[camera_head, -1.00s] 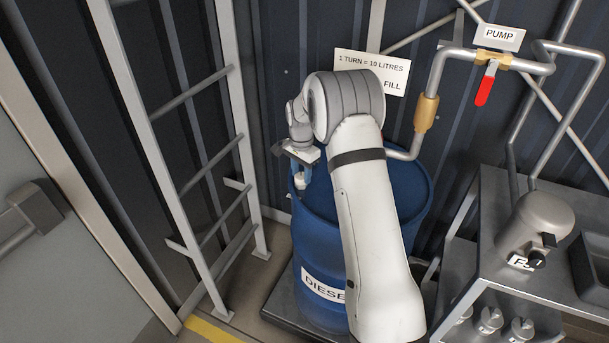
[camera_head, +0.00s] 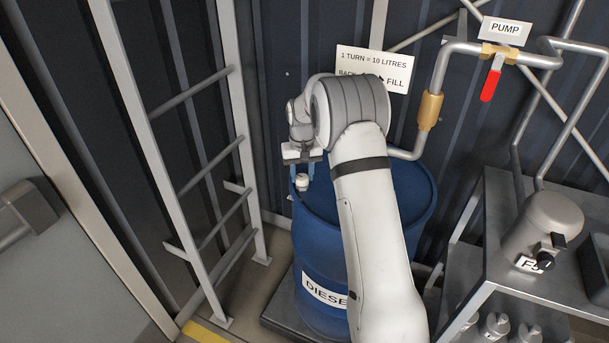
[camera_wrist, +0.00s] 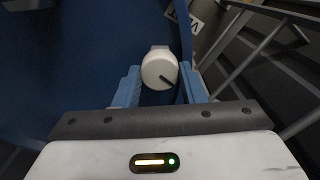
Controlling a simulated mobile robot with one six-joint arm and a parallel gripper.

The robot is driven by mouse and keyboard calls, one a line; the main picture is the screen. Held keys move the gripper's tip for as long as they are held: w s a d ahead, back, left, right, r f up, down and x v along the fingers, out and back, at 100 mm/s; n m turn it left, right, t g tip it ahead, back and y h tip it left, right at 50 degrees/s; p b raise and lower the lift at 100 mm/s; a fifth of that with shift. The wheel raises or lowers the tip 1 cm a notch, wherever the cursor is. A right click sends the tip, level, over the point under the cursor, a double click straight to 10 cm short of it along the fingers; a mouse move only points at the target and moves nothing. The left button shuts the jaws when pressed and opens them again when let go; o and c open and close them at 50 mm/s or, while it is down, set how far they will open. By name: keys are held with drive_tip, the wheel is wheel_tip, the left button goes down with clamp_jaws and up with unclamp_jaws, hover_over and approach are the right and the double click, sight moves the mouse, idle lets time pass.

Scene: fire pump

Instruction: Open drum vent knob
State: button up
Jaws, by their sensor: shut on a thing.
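The drum vent knob (camera_head: 302,183) is a small white cap on the left part of the blue diesel drum's top (camera_head: 325,240). In the wrist view the knob (camera_wrist: 159,69) is round and white, with a dark line on its face. My gripper (camera_head: 302,177) reaches down over it, with a blue finger on each side. In the wrist view my gripper (camera_wrist: 158,78) is shut on the knob. The knob's base is mostly hidden in that view.
A grey ladder (camera_head: 160,140) stands left of the drum. A sign (camera_head: 374,68) hangs behind my arm, partly covered. A pipe with a red-handled valve (camera_head: 491,84) runs at the right, above a metal bench (camera_head: 500,215).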

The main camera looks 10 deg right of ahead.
sight(302, 177)
drive_tip(key=shift+s+f+n, duration=0.1)
drive_tip(key=shift+n, duration=0.85)
drive_tip(key=shift+s+f+n, duration=0.1)
drive_tip(key=shift+n, duration=0.85)
drive_tip(key=o, duration=1)
drive_tip(key=shift+w+r, duration=0.1)
drive_tip(key=shift+r, duration=0.05)
drive_tip(key=shift+r, duration=0.1)
drive_tip(key=shift+r, duration=0.3)
wheel_tip(302, 177, up, 7)
drive_tip(key=shift+b, duration=0.5)
